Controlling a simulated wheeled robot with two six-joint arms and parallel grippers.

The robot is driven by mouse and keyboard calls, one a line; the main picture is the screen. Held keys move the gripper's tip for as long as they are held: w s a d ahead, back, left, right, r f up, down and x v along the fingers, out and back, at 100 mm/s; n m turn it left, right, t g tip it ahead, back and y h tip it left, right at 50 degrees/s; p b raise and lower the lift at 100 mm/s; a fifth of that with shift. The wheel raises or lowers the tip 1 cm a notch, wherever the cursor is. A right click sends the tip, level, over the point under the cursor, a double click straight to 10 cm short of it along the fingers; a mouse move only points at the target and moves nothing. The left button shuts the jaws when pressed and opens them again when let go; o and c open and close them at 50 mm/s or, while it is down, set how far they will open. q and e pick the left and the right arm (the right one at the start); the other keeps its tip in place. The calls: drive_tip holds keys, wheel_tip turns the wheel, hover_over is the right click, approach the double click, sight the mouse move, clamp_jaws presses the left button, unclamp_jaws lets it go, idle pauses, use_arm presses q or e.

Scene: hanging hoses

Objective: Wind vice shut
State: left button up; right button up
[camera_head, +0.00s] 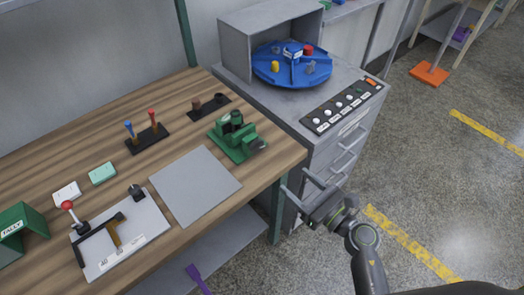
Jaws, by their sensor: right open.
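The green vice (236,136) stands on the wooden bench near its right end. A handle or screw end shows at its right side, but I cannot tell how far apart its jaws are. My right gripper (296,195) is open and empty. It is in front of the bench's right end and the grey cabinet, below and to the right of the vice, apart from it. My left gripper is not in view.
A grey plate (195,185) lies before the vice. A lever panel (120,235) is at the left. The grey cabinet (345,145) carries a blue turntable (291,66) and a button strip (343,105). Open floor lies to the right.

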sight(259, 149)
drive_tip(key=p+x, duration=0.1)
drive_tip(key=x, duration=1.3)
drive_tip(key=shift+w+a+p, duration=0.25)
drive_tip(key=shift+w+p, duration=0.05)
drive_tip(key=shift+c, duration=0.3)
drive_tip(key=c, duration=0.9)
drive_tip(key=shift+m+p, duration=0.3)
drive_tip(key=m+p, duration=0.1)
drive_tip(key=m, duration=0.1)
drive_tip(key=shift+m, duration=0.3)
drive_tip(key=shift+m+p, duration=1)
drive_tip(key=shift+m, duration=0.7)
